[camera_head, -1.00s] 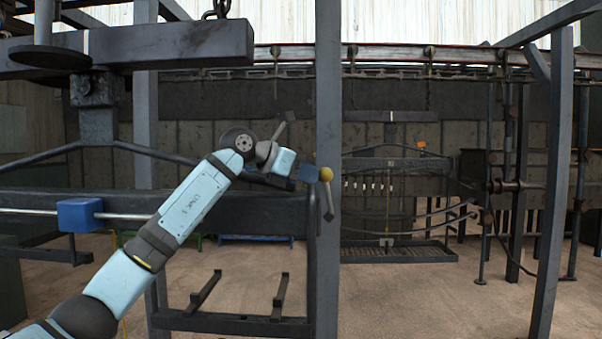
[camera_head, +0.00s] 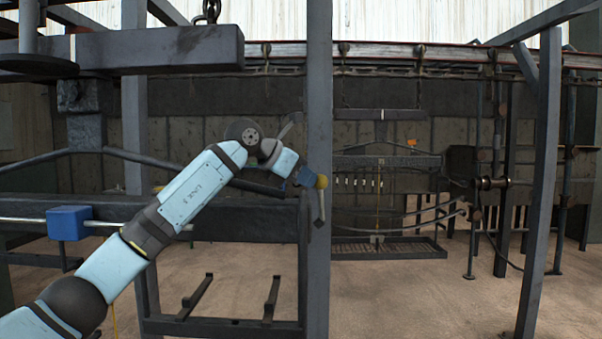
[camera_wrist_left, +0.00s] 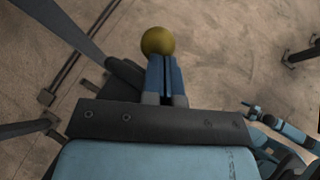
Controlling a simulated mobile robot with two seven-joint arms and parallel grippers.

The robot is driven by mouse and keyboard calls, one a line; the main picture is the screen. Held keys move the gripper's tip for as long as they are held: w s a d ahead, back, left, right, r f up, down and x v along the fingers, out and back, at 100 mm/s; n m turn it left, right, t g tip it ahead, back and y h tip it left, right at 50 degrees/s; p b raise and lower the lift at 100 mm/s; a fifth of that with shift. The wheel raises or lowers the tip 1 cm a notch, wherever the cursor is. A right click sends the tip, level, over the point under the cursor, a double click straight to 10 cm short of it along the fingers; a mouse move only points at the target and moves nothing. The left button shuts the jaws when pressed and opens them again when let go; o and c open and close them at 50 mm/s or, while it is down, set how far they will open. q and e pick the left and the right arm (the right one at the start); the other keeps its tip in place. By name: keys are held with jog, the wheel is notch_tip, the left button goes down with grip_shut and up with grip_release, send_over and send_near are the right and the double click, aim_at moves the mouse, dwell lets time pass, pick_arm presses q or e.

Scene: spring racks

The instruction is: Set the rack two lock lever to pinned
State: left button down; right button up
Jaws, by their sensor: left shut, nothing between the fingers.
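The lock lever shows as a yellow ball knob (camera_head: 321,182) with a short grey rod hanging below it, in front of the grey upright post in the head view. The knob also shows at the top middle of the left wrist view (camera_wrist_left: 158,41). My left gripper (camera_head: 305,177) has its blue fingers right beside the knob. In the left wrist view the fingers (camera_wrist_left: 162,66) are shut together with nothing between them, and their tips reach the knob's edge. Whether they touch it I cannot tell. The lever's pivot and any markings are not clear.
The grey post (camera_head: 318,270) stands right behind the knob. A heavy dark beam (camera_head: 160,50) hangs overhead at left. A blue block (camera_head: 69,223) sits on a rail at left. My right arm shows small at the left wrist view's lower right. Floor to the right is open.

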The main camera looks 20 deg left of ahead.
pick_arm(q)
jog(key=shift+w+d+r+m+g+y+p, duration=0.2)
jog(key=shift+d+r+y+p, duration=0.1)
jog(key=shift+d+y+p, duration=0.3)
jog(key=shift+w+d+r+m+g+y+p, duration=0.15)
jog(key=shift+d+r+m+g+y+p, duration=0.1)
jog(key=shift+d+y+p, duration=0.25)
jog(key=d, duration=0.1)
jog(key=w+d+f, duration=0.1)
jog(key=d, duration=0.3)
jog(key=shift+w+d+f, duration=0.2)
jog(key=shift+w, duration=0.05)
jog(key=shift+d, duration=0.1)
